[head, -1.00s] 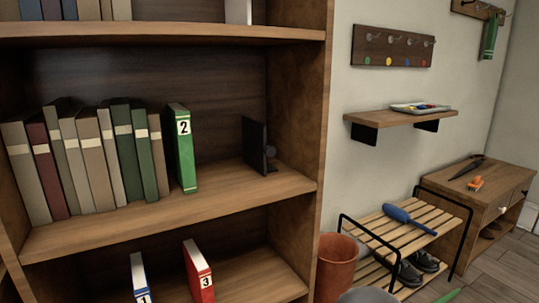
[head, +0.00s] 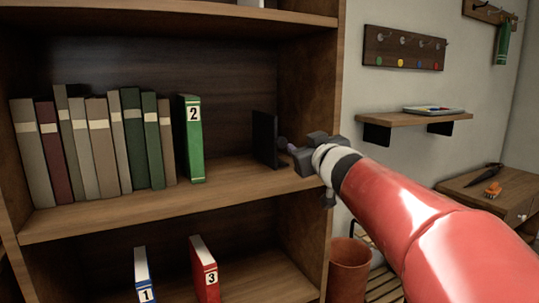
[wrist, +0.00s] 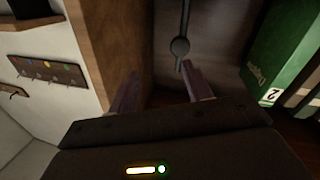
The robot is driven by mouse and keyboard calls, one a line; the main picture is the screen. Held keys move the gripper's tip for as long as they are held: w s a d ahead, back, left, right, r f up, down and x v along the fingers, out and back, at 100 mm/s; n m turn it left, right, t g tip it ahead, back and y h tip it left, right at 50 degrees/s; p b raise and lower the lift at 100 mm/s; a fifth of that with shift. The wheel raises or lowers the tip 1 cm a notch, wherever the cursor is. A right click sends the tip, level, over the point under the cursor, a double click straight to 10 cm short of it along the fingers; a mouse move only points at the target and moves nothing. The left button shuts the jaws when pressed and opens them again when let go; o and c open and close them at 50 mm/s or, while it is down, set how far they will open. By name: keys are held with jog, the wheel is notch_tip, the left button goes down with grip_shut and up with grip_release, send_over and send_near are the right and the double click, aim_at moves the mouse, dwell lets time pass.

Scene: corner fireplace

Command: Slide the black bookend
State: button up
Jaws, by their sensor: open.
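The black bookend (head: 264,138) stands upright on the middle shelf, to the right of the green book numbered 2 (head: 190,138), with a gap between them. Its round knob (wrist: 180,47) shows in the wrist view, close to the tip of the right-hand finger. My gripper (head: 287,148) is at the right end of the shelf, on the bookend's knob side. It also shows in the wrist view (wrist: 160,83), with its two fingers spread apart and nothing held. I cannot tell whether a finger touches the knob.
A row of several books (head: 95,145) stands left of book 2. The shelf's right side wall (head: 334,110) is close to my gripper. Books 1 (head: 143,275) and 3 (head: 205,270) stand on the shelf below. A terracotta bin (head: 348,272) is at lower right.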

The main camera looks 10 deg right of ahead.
aim_at(282, 142)
jog(key=w+a+n+y, duration=0.1)
jog(key=y, duration=0.1)
jog(key=w+a+f+n+y, duration=0.1)
jog(key=w+n+y, duration=0.1)
jog(key=shift+w+a+g+b, duration=0.2)
jog(key=shift+g+b, duration=0.1)
jog(key=shift+b, duration=0.1)
jog(key=x, duration=0.7)
jog(key=shift+w+a, duration=0.1)
jog(key=shift+w, duration=0.2)
jog(key=shift+c, duration=0.2)
grip_shut()
